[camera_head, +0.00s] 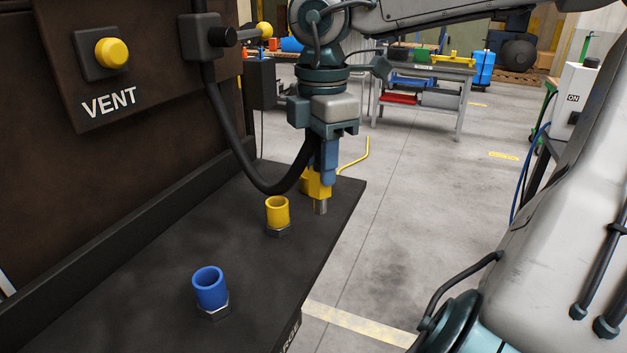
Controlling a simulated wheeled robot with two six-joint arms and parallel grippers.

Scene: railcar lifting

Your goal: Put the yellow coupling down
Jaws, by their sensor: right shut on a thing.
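The yellow coupling (314,185) is at the end of a black hose and has a metal tip pointing down. My right gripper (328,164), with blue fingers, is shut on it from above. The coupling shows over the right part of the dark shelf (150,265), near its outer edge. I cannot tell whether the tip touches the shelf. A yellow socket (277,211) stands upright on the shelf, just left of the coupling and nearer to me. A blue socket (210,287) stands further forward on the shelf. Both are open at the top. My left gripper is not in view.
The black hose (226,140) hangs in a loop from a valve block (202,37) on the dark wall panel. A yellow VENT button (112,53) is on that panel. A workbench (425,72) with parts stands far back. The shelf's middle is clear.

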